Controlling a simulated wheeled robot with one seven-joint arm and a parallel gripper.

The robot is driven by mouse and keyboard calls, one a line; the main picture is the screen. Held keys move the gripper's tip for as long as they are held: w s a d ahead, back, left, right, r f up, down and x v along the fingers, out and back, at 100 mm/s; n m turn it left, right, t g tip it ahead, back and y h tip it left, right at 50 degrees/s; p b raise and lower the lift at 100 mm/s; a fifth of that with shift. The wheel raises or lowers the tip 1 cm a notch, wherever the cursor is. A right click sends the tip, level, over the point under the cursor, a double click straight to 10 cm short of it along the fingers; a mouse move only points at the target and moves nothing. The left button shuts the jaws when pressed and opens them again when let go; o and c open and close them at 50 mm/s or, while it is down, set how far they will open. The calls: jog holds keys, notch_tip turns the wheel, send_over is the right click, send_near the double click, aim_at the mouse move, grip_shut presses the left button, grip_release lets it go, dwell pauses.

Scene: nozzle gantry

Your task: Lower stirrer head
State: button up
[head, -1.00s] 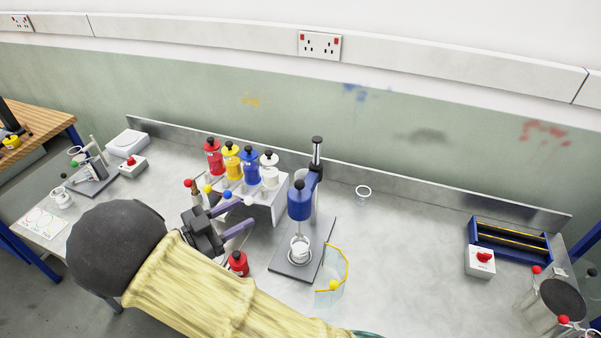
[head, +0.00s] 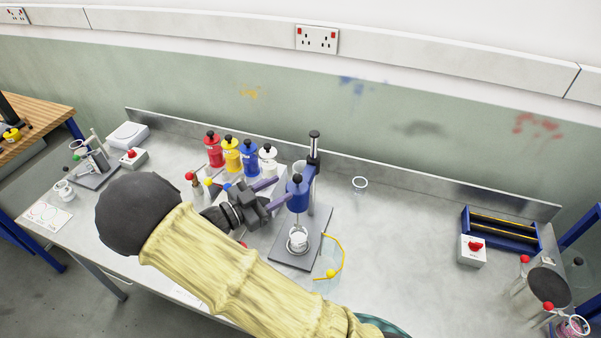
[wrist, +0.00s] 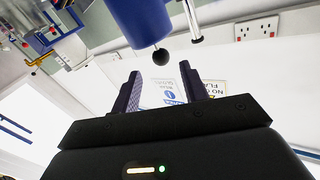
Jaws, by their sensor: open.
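The blue stirrer head (head: 298,196), with a black knob on top, hangs on a metal post (head: 313,178) above a glass beaker (head: 298,240) on a grey base plate. A gap shows between head and beaker, with a thin rod in it. My gripper (head: 277,195) is open and empty, just left of the head, fingers pointing toward it. In the wrist view the blue head (wrist: 139,18) and its black knob (wrist: 160,57) show beyond the open fingers (wrist: 165,82), the knob in line with the gap. Whether a finger touches the head cannot be told.
Red, yellow, blue and white bottles (head: 231,156) stand on a rack behind my gripper. A clear curved shield with a yellow edge (head: 342,250) stands right of the base plate. A small glass (head: 360,185) is behind it. The bench to the right is mostly clear.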

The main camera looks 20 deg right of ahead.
aim_at(294, 180)
jog(key=p+x, duration=0.2)
jog(key=x, duration=0.3)
jog(key=shift+w+d+r, duration=0.15)
jog(key=shift+d, duration=0.25)
jog(key=shift+w+d, duration=0.25)
jog(key=shift+d, duration=0.3)
grip_shut()
